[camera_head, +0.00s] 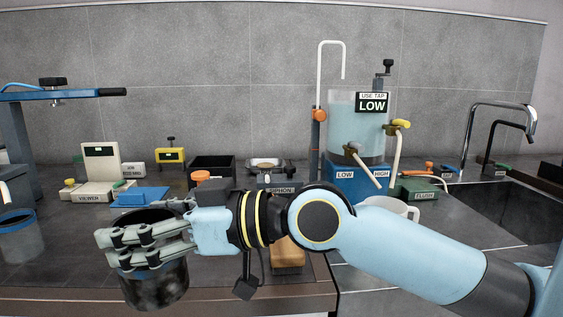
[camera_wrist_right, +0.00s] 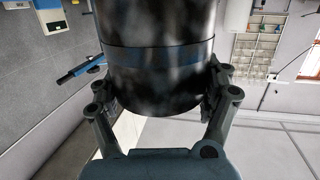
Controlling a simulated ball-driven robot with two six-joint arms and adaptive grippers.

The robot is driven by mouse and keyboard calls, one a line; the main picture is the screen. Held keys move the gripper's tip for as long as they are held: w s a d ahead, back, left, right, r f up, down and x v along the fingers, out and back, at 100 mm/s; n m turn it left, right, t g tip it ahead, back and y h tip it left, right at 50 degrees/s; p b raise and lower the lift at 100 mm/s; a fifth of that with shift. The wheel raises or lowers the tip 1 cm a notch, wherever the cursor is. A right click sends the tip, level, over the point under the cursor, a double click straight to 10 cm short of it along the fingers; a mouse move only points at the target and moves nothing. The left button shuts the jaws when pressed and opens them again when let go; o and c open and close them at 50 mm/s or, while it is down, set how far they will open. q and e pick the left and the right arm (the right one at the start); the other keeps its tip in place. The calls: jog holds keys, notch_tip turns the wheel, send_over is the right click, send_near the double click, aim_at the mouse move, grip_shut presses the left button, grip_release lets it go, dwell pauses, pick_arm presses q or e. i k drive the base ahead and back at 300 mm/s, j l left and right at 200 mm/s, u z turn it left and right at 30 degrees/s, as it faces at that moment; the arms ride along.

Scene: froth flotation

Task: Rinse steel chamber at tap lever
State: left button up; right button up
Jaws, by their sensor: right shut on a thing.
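The steel chamber is a dark, smudged cylinder (camera_head: 160,292), seen at the lower left of the head view. My right gripper (camera_head: 140,245) is shut around it near the front edge of the counter. In the wrist view the chamber (camera_wrist_right: 155,75) fills the space between the fingers (camera_wrist_right: 160,105), with a blue band around it. The blue stand (camera_head: 352,190) is marked LOW and HIGH. The tank (camera_head: 345,120) on it carries a sign (camera_head: 372,102) reading USE TAP LOW. A white tap handle (camera_head: 365,165) and a yellow-topped tap (camera_head: 400,124) are on it. My left gripper is not visible.
A tall white bent pipe (camera_head: 330,44) rises beside the tank. A dark sink (camera_head: 510,205) with a chrome faucet (camera_head: 502,106) is at the right. A white mug (camera_head: 392,206) stands behind my right arm. A blue-rimmed clear vessel (camera_head: 20,240) is at the far left.

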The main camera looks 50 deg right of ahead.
aim_at(455, 170)
jog(key=k+l, duration=1.3)
jog(key=l, duration=0.15)
